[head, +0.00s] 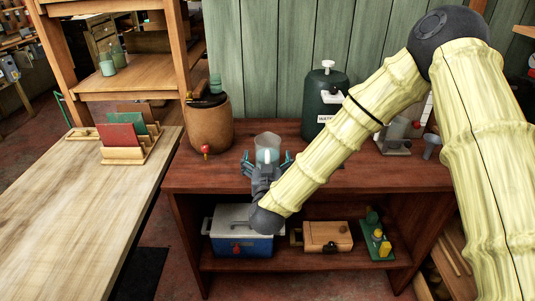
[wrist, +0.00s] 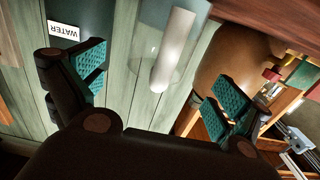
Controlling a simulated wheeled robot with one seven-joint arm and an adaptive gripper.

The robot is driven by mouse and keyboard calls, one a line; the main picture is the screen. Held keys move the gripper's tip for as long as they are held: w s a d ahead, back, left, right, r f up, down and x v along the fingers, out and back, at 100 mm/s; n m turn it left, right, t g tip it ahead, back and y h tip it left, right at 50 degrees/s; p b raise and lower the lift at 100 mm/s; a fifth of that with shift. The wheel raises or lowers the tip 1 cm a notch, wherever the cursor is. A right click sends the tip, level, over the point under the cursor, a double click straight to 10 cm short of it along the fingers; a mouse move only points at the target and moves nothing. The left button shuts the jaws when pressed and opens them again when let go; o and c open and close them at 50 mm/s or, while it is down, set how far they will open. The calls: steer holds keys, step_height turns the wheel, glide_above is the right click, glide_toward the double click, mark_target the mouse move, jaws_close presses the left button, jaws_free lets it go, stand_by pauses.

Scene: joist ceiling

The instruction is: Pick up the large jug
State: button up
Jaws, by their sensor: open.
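A clear, see-through jug (head: 267,147) stands on the reddish-brown wooden counter (head: 340,182), between the brown barrel and the dark green water container. In the wrist view the jug (wrist: 190,63) shows at the top middle, with a pale cylindrical part inside or behind its wall. My gripper (head: 266,162) is open and empty, its teal-padded fingers spread left and right at the near side of the jug. In the wrist view my gripper (wrist: 158,85) has a finger on either side of the jug's near end. I cannot tell whether either finger touches it. The jug's lower part is hidden behind my gripper.
A brown barrel (head: 209,126) with a red tap stands left of the jug. A dark green water container (head: 322,95) stands behind right. A grey cup (head: 430,147) is farther right. A blue cooler (head: 240,243) sits on the shelf below. A pale table (head: 75,215) is at left.

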mark_target(268, 149)
steer(key=shift+w+d+f+p, duration=0.1)
steer(key=shift+w+f+p, duration=0.15)
steer(key=shift+w, duration=1.2)
steer(key=shift+w+f+p, duration=0.1)
steer(key=shift+w+p, duration=0.1)
steer(key=shift+w, duration=1.25)
steer(key=c, duration=1.9)
